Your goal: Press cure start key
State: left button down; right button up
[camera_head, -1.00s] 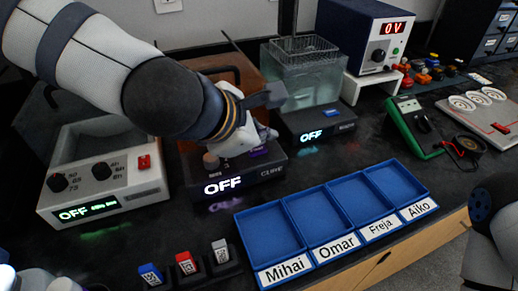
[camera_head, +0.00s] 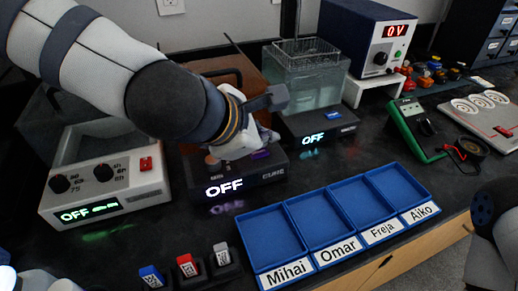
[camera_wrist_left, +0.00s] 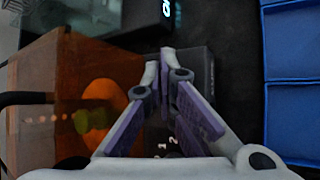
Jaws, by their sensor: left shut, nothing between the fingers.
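The cure unit (camera_head: 240,187) is a dark box whose lit display reads OFF, with a knob at its left and an amber hood (camera_head: 222,70) behind. The hood also shows at the left of the left wrist view (camera_wrist_left: 45,100). My left gripper (camera_head: 250,147) is over the top panel of the cure unit, its fingers shut and empty. In the left wrist view its fingertips (camera_wrist_left: 165,58) are together above the dark panel. The gripper hides much of the panel, and I cannot make out the start key or whether the fingers touch it.
Left is a grey oven-like unit (camera_head: 105,190) reading OFF, with a red switch. Right is a water bath unit (camera_head: 318,126), also OFF. A blue named tray (camera_head: 265,232) and several small coloured blocks (camera_head: 187,265) lie in front. A green meter (camera_head: 415,130) lies farther right.

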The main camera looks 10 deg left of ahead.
aim_at(262, 154)
pick_arm(q)
jog(key=shift+f, duration=0.1)
dwell(0.3)
jog(key=shift+f, duration=0.35)
pick_arm(e)
jog(key=shift+s+f, duration=0.1)
pick_arm(q)
jog(key=shift+f, duration=0.15)
dwell(0.3)
jog(key=shift+r+p, duration=0.45)
jog(key=shift+r, duration=0.2)
pick_arm(e)
jog(key=shift+w+r, duration=0.6)
pick_arm(q)
notch_tip(262, 154, up, 6)
jog(key=p, duration=0.4)
pick_arm(e)
jog(key=w+r+t, duration=0.2)
jog(key=w+r, duration=0.3)
jog(key=shift+w+t, duration=0.15)
jog(key=shift+t, duration=0.15)
